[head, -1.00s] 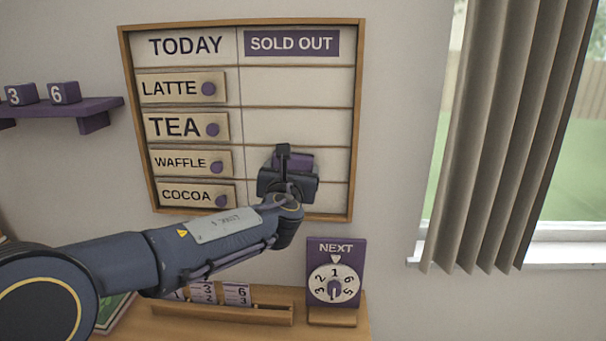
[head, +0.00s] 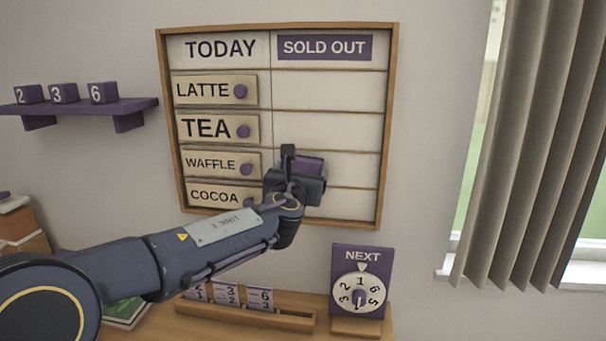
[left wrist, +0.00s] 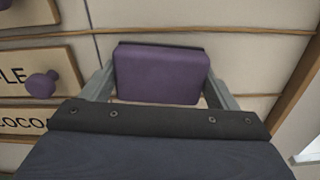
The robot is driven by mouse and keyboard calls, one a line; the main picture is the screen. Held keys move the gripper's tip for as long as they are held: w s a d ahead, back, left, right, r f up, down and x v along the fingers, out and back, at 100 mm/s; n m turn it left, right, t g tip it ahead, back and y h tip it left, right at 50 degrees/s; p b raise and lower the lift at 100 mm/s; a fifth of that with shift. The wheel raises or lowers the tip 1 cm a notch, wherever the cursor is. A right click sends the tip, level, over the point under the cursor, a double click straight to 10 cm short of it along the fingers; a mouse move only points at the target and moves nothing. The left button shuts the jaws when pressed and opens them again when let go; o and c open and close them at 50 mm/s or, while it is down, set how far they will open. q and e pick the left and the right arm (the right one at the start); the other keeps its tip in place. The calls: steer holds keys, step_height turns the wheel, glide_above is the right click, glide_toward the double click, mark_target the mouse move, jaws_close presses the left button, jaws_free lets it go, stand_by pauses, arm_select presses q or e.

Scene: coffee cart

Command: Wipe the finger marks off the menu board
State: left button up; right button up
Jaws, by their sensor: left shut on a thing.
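The menu board (head: 330,95) hangs on the wall in a wooden frame, with TODAY and SOLD OUT columns. The LATTE, TEA, WAFFLE and COCOA plates sit in the left column; the SOLD OUT cells look empty. My left gripper (head: 306,172) is at the lower SOLD OUT cells, shut on a purple block-like wiper (left wrist: 160,74). In the left wrist view the wiper lies between both fingers, close to the board; contact cannot be told. No finger marks can be made out; the gripper hides part of the lower cells. My right gripper is not in view.
A purple shelf (head: 80,107) with number blocks is at the left. Below the board, a wooden counter holds a card rack (head: 245,313) and a NEXT dial (head: 361,282). A curtain (head: 525,140) and window are at the right.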

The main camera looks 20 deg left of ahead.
arm_select(q)
steer(key=shift+v, duration=2.95)
steer(key=v, duration=0.3)
